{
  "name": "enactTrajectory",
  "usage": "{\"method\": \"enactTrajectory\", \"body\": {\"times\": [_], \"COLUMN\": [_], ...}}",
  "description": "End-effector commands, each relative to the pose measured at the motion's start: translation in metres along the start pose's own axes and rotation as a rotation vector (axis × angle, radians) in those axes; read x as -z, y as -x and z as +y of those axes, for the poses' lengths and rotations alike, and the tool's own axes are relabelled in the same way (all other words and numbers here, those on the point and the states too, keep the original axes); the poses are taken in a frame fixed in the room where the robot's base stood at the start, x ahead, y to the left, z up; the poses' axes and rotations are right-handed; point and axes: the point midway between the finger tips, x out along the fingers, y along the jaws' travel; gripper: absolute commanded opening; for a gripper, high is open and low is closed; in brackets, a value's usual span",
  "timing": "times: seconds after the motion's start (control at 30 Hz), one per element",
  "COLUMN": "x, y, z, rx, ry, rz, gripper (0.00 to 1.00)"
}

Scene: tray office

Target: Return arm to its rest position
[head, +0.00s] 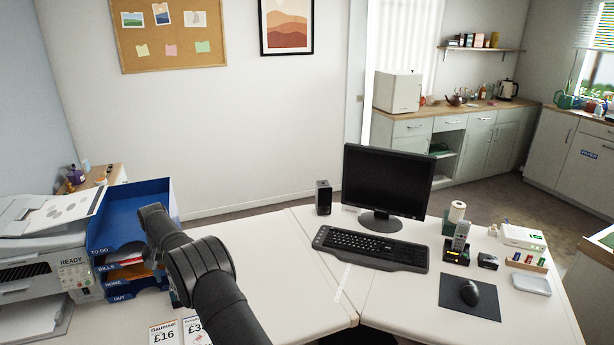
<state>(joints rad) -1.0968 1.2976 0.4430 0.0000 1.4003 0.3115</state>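My arm reaches up from the bottom of the head view and bends left, towards the blue tray stack (130,215) on the left of the desk. The stack has labels TO DO, BILLS, HOME and OUT. The top TO DO tray looks empty where I can see it. The BILLS level holds some orange and white papers (125,259).
A printer (45,245) stands left of the trays. Two price cards (164,333) lie at the front edge. A keyboard (370,247), monitor (387,185), speaker (323,197), mouse (469,292) and phone (459,243) occupy the right. The desk between arm and keyboard is clear.

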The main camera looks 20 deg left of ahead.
Motion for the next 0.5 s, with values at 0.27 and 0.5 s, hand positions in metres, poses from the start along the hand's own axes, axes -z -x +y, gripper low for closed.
{"method": "enactTrajectory", "body": {"times": [0.27,0.5], "x": [-0.001,-0.001], "y": [-0.057,-0.103], "z": [0.000,0.000], "rx": [-0.001,-0.001], "ry": [0.000,0.000], "rz": [-0.004,-0.002], "gripper": [0.52,0.52]}}
